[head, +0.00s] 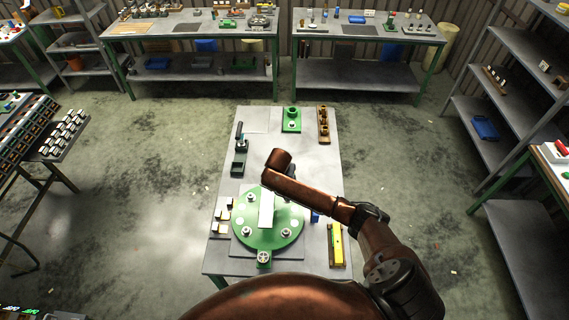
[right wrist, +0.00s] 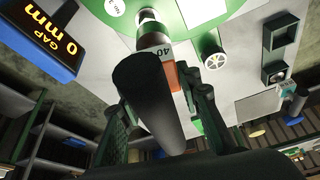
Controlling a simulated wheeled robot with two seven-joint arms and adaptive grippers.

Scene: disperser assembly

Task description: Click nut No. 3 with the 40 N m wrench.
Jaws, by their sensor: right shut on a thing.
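The round green plate (head: 268,240) lies on the table, with several pale nuts near its rim and a white block (head: 266,209) across its middle. In the head view my right arm hides the gripper. My left gripper is out of view.
A blue display (right wrist: 50,38) reads GAP 0 mm. A tray with a yellow bar (head: 337,246) lies right of the plate, small white parts (head: 223,214) lie left. A green block (head: 291,119) and brown rack (head: 323,124) stand at the table's far end. Shelves surround the open floor.

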